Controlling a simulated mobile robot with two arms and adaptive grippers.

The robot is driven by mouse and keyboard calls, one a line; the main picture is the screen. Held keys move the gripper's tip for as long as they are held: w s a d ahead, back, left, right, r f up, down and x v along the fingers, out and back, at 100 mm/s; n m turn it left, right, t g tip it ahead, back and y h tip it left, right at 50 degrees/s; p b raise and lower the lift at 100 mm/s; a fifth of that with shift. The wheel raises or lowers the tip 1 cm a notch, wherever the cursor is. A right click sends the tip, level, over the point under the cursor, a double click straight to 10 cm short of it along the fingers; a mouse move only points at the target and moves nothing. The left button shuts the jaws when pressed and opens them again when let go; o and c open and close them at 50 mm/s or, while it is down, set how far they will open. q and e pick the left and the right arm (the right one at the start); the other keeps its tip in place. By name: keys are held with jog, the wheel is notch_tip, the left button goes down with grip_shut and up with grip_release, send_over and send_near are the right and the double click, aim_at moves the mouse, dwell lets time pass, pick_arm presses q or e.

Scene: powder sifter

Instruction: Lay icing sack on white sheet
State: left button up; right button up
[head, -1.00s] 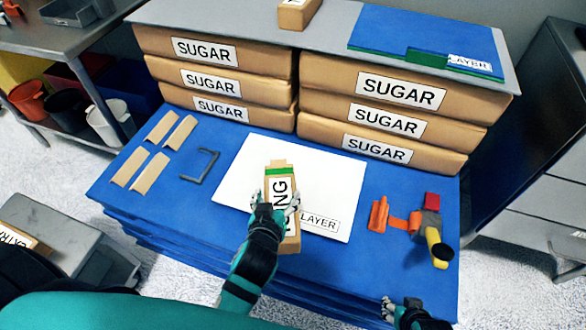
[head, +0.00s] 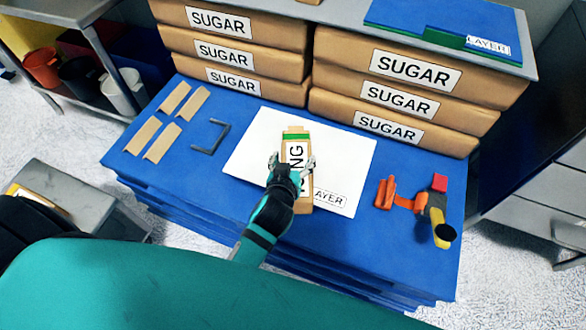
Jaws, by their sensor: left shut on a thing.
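The icing sack (head: 296,146) is a tan pack with a green band near its far end and a partly covered label ending in "NG". My left gripper (head: 293,165) is shut on its middle, with a finger on each side. My right gripper is not in view.
Stacked sugar sacks (head: 385,92) stand behind the sheet. Several tan strips (head: 163,143) and a dark grey bracket (head: 209,138) lie to the left. An orange and yellow tool (head: 436,215) lies to the right. A grey shelf above holds a blue sheet (head: 430,22).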

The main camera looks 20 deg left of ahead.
aim_at(301, 136)
pick_arm(q)
jog(key=w, duration=0.3)
jog(key=w+a, duration=0.1)
jog(key=w, duration=0.3)
jog(key=w+b, duration=0.1)
jog(key=w, duration=0.3)
jog(key=shift+a+f, duration=0.35)
jog(key=shift+a, duration=0.05)
jog(key=shift+w+f+b, duration=0.15)
jog(key=shift+f+b, duration=0.35)
jog(key=shift+f, duration=1.2)
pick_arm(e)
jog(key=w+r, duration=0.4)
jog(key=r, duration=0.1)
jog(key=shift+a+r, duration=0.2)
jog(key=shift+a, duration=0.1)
pick_arm(q)
jog(key=shift+f, duration=0.1)
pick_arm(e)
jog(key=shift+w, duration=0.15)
pick_arm(q)
jog(key=o, duration=1.7)
jog(key=shift+f, duration=0.15)
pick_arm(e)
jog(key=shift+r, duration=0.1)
